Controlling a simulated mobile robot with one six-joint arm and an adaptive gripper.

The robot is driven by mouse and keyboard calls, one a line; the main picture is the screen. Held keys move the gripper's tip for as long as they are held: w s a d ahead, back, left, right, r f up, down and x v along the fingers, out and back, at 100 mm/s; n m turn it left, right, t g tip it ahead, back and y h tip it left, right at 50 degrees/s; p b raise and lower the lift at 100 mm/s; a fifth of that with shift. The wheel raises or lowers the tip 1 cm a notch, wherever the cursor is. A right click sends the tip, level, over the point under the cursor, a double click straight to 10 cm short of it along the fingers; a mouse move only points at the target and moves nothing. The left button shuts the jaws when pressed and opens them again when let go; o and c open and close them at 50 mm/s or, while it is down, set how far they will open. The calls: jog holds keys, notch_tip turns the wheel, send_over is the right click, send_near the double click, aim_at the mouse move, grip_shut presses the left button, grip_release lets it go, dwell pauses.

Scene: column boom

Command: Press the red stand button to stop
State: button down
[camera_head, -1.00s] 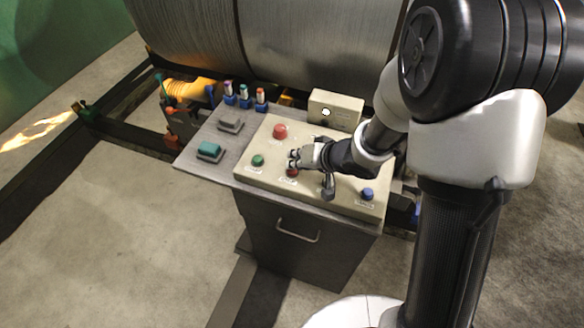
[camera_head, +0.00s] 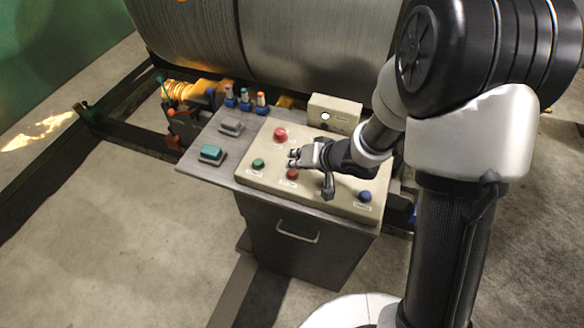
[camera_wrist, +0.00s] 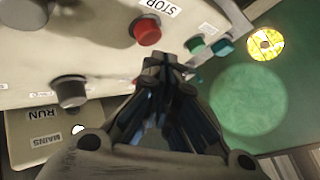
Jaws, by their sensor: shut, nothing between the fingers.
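The control stand has a beige sloped panel (camera_head: 322,197). A small red button (camera_head: 292,174) sits near its front middle. In the wrist view a red button (camera_wrist: 147,32) stands beside a STOP label (camera_wrist: 160,7). A larger red button (camera_head: 280,133) sits at the panel's back left. My gripper (camera_head: 294,158) is shut and empty, just behind the small red button in the head view and apart from it. In the wrist view my closed fingertips (camera_wrist: 168,62) are below and slightly right of the STOP button. Their exact height above the panel is hard to tell.
A green button (camera_head: 258,163) is left of the small red one, a blue one (camera_head: 365,196) to its right. A box with a white lamp (camera_head: 326,116) stands behind. A large drum (camera_head: 300,45) fills the back.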

notch_tip(320, 180, up, 5)
jog(key=p, duration=0.6)
dwell(0.7)
dwell(0.3)
